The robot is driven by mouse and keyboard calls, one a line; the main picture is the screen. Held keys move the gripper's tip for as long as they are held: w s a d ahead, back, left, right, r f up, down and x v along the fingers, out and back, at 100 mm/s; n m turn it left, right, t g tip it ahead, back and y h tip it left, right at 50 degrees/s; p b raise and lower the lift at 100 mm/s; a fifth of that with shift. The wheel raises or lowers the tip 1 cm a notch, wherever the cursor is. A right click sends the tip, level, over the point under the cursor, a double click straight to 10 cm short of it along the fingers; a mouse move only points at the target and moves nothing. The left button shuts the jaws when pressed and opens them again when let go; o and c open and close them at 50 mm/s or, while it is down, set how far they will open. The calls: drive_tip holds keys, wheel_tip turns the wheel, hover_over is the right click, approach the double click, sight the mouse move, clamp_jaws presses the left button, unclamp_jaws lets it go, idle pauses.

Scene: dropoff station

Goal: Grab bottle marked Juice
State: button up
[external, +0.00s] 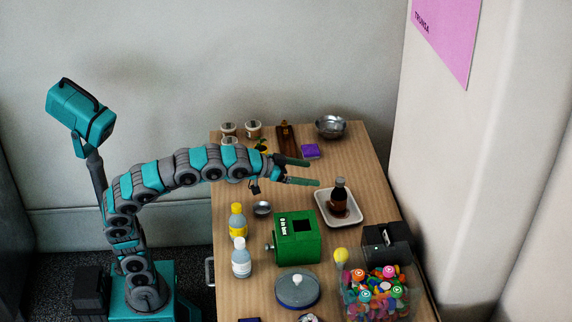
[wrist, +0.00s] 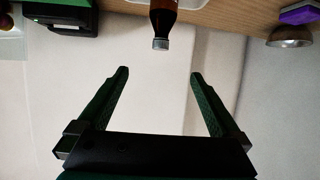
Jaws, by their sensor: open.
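A dark brown bottle (external: 339,200) stands upright on a white tray (external: 325,216) at the table's right side. Its brown body and grey cap also show at the top of the wrist view (wrist: 162,20), which looks upside down. No label is readable, so I cannot tell which says Juice. My gripper (external: 309,173) is open and empty above the table, left of and apart from the brown bottle. Its spread fingers (wrist: 160,73) point toward that bottle's side.
A green box (external: 298,243) stands in front of the tray. A bin of colourful pieces (external: 377,295) and a black box (external: 387,242) are at the front right. A metal bowl (external: 331,126) and a purple block (external: 310,151) lie at the back. The wall is close on the right.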

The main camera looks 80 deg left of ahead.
wheel_tip(320, 180, up, 4)
drive_tip(key=m+g+h+p, duration=0.5)
drive_tip(key=m+g+p, duration=0.4)
drive_tip(key=m+g, duration=0.15)
approach(236, 220)
drive_tip(key=shift+t, duration=0.25)
drive_tip(key=shift+w+a+f, duration=0.1)
drive_tip(key=shift+a+f, duration=0.05)
drive_tip(key=shift+f, duration=1.3)
drive_tip(key=shift+w+a+f, duration=0.15)
drive_tip(key=shift+f, duration=1.25)
drive_tip(key=shift+w+a+f, duration=0.1)
drive_tip(key=shift+a+f, duration=0.05)
drive_tip(key=shift+f, duration=1.3)
drive_tip(key=f, duration=0.1)
drive_tip(key=w+d+f, duration=0.1)
drive_tip(key=shift+w+d+f, duration=0.25)
drive_tip(key=shift+w+f, duration=0.05)
drive_tip(key=shift+f, duration=0.05)
drive_tip(key=shift+w+d+f, duration=0.15)
drive_tip(key=shift+w+f, duration=0.05)
drive_tip(key=shift+f, duration=0.45)
drive_tip(key=shift+c, duration=0.2)
